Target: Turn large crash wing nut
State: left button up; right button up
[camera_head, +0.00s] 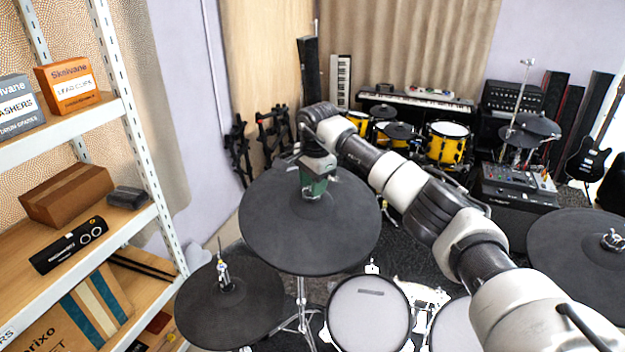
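The large crash cymbal (275,235), a big dark grey disc on a chrome stand (301,300), is in the middle of the head view. My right arm reaches in from the lower right. My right gripper (313,190) points down over the centre of this cymbal, with a green part showing at its lower end. The wing nut at the cymbal's centre is hidden behind the gripper. I cannot tell whether the fingers touch it or how far apart they are. My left gripper is not in view.
A smaller dark cymbal (225,312) with a bare top rod is at lower left, and another cymbal (580,255) at right. A drum pad (368,315) sits below. A metal shelf (150,215) with boxes stands at left. Yellow drums (446,150) stand behind.

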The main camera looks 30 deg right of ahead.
jog(key=shift+w+f, duration=0.15)
jog(key=shift+w, duration=0.05)
jog(key=c, duration=0.4)
grip_shut()
jog(key=shift+m, duration=0.3)
